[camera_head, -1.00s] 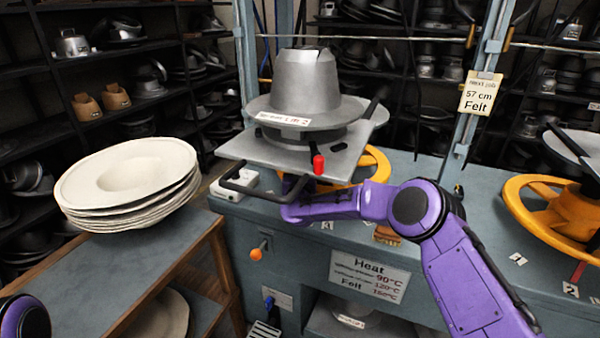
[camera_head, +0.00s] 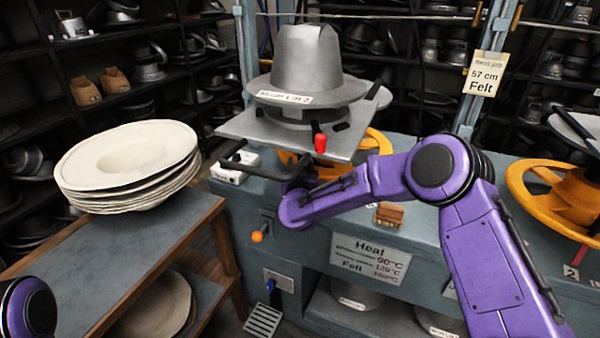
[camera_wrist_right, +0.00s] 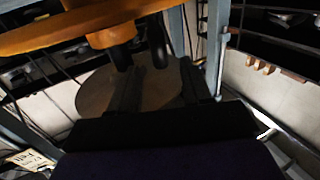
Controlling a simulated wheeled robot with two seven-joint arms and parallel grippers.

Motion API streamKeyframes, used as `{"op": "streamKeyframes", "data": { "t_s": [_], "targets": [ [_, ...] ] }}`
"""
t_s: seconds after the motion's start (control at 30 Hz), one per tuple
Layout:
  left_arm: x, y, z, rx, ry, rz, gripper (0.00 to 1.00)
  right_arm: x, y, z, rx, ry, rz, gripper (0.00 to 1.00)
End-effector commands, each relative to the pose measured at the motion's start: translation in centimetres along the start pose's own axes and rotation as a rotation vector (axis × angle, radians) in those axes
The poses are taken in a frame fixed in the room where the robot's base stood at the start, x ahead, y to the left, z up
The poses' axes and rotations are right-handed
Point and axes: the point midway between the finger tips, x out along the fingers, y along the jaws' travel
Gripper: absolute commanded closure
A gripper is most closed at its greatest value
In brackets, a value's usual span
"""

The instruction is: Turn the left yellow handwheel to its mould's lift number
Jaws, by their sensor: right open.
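The left yellow handwheel (camera_head: 374,143) shows only in part, behind and below the metal plate under the grey hat mould (camera_head: 306,60). The mould's label (camera_head: 284,97) seems to end in "Lift 2". My purple right arm reaches in from the right, with its wrist in front of this wheel. The right wrist view has the yellow rim (camera_wrist_right: 75,30) across the top left. My right gripper (camera_wrist_right: 155,75) is open below the rim and hub; I cannot tell whether it touches them. My left gripper is out of view; only a bit of my left arm shows at bottom left.
A second yellow handwheel (camera_head: 560,200) stands at right on the bench. A red-tipped lever (camera_head: 320,143) and a black handle stick out by the plate. A stack of pale felt blanks (camera_head: 130,165) sits at left. A sign (camera_head: 485,75) reads "57 cm Felt".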

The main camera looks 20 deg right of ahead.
Motion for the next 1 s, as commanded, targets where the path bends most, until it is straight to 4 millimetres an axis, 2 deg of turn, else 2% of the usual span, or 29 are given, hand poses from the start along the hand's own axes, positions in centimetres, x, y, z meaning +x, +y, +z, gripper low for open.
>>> {"op": "streamKeyframes", "data": {
  "t_s": [0.1, 0.2, 0.63, 0.77, 0.87, 0.9, 0.97, 1.0],
  "targets": [
    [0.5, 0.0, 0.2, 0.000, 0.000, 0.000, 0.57, -1.9, 0.0, 0.1, -0.001, 0.000, -0.001, 0.52],
    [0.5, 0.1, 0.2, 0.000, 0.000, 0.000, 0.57, -2.6, 0.0, 0.0, 0.000, 0.001, 0.001, 0.52],
    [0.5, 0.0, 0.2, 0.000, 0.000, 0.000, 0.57, -2.8, 0.0, 0.0, 0.002, 0.000, 0.002, 0.52],
    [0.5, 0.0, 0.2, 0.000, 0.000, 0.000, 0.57, -3.0, -0.3, 0.4, 0.131, -0.015, -0.016, 0.52],
    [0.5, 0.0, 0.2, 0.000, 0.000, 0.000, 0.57, -6.6, -0.1, 6.4, 0.291, -0.169, -0.069, 0.52],
    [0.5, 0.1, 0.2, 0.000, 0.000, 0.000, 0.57, -8.6, 0.5, 9.5, 0.321, -0.246, -0.075, 0.52],
    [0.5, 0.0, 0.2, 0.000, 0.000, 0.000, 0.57, -11.7, 1.7, 14.0, 0.352, -0.361, -0.070, 0.52],
    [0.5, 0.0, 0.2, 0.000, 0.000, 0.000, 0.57, -14.0, 2.8, 16.8, 0.364, -0.435, -0.059, 0.52]
  ]
}}
